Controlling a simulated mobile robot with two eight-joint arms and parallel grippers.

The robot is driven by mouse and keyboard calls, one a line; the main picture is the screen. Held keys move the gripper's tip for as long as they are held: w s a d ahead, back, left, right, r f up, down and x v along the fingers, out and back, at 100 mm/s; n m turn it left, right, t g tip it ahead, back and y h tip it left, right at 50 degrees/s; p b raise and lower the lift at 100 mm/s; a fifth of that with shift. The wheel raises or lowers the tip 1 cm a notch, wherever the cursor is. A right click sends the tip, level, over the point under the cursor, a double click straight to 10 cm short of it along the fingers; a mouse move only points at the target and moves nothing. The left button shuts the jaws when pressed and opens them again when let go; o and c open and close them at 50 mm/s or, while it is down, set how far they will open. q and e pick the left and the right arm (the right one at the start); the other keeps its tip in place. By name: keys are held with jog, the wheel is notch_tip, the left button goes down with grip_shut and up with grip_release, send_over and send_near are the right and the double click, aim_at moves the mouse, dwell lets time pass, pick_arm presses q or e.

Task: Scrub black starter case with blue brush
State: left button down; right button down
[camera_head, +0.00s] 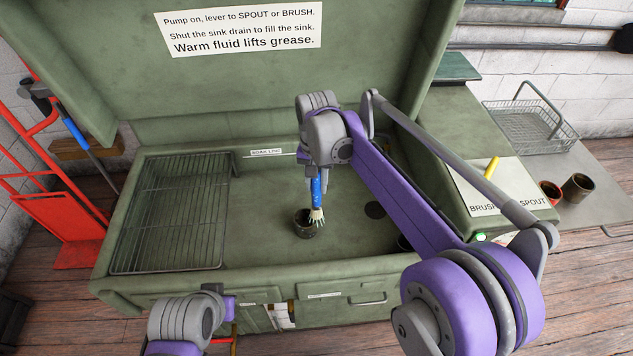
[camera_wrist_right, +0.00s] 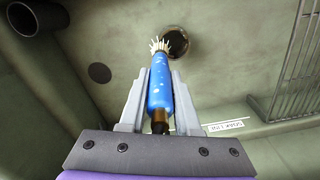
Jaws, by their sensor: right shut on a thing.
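My right gripper (camera_wrist_right: 158,85) is shut on the blue handle of the brush (camera_wrist_right: 160,92), which also shows in the head view (camera_head: 316,188). The brush points down, pale bristles lowest. A dark, grimy, cup-shaped case (camera_head: 304,228) stands open end up on the sink floor, and shows in the wrist view (camera_wrist_right: 178,42) beside the bristles. The bristles overlap the case's right rim in the head view; I cannot tell whether they touch it. Part of my left arm shows at the bottom left, but its gripper is out of view.
The green sink (camera_head: 265,247) has a wire rack (camera_head: 170,215) at left and a round dark drain (camera_head: 375,210). A second dark cylinder (camera_wrist_right: 22,19) stands near the drain, mostly hidden in the head view. Two cups (camera_head: 578,187) and a wire basket (camera_head: 530,120) are on the right bench.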

jog(key=shift+f, duration=0.4)
